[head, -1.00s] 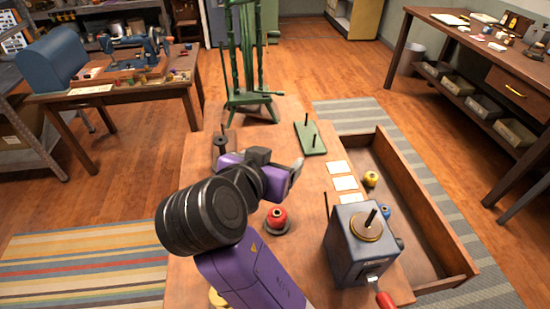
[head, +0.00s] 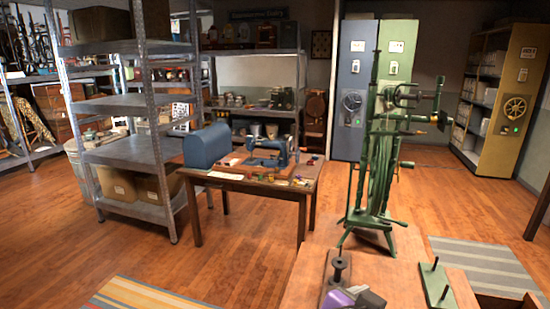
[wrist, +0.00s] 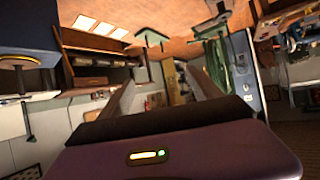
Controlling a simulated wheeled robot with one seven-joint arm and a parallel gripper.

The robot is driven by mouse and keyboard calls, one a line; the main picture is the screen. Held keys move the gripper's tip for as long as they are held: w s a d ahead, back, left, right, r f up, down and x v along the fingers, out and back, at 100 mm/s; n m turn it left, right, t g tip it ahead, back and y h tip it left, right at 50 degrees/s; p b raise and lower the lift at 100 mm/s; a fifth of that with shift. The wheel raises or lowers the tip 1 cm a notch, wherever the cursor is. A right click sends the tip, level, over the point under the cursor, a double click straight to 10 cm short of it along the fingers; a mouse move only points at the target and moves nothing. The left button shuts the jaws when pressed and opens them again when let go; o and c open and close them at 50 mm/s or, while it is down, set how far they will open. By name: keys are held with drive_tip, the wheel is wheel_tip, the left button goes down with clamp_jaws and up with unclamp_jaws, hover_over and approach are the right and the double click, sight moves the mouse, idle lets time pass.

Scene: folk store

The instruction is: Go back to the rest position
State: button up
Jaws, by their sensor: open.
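Only a small part of my arm shows in the head view, purple and dark at the bottom edge; the rest of it is cut off by the frame. In the wrist view my gripper (wrist: 163,82) points out into the room with its two fingers apart. Nothing shows between the fingers. The wrist picture is turned nearly upside down, with the workbench top along its upper edge.
The workbench (head: 310,268) carries a tall green stand (head: 378,170), a dark spool holder (head: 338,268) and a green pegged plate (head: 437,285). A small table (head: 232,185) with a sewing machine (head: 268,152) stands behind at left. Metal shelves (head: 140,150) stand further left. Open floor lies between.

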drive_tip(key=w+a+r+n+t+y, duration=0.4)
drive_tip(key=w+a+n+t, duration=0.2)
drive_tip(key=a+n+t, duration=0.1)
drive_tip(key=s+a+f+n+t+y, duration=0.3)
drive_tip(key=s+f+n+y, duration=0.3)
drive_tip(key=s, duration=0.2)
drive_tip(key=s+d+f+m+g, duration=0.1)
drive_tip(key=s+d+f, duration=0.2)
drive_tip(key=s, duration=0.7)
drive_tip(key=s+d+f+m+g, duration=0.1)
drive_tip(key=s+d+f, duration=0.2)
drive_tip(key=s, duration=0.8)
drive_tip(key=s+d+f+m+g+h, duration=0.1)
drive_tip(key=s+d+f, duration=0.2)
drive_tip(key=s, duration=0.7)
drive_tip(key=shift+s+d+f, duration=0.15)
drive_tip(key=shift+s+d, duration=0.1)
drive_tip(key=shift+d, duration=0.4)
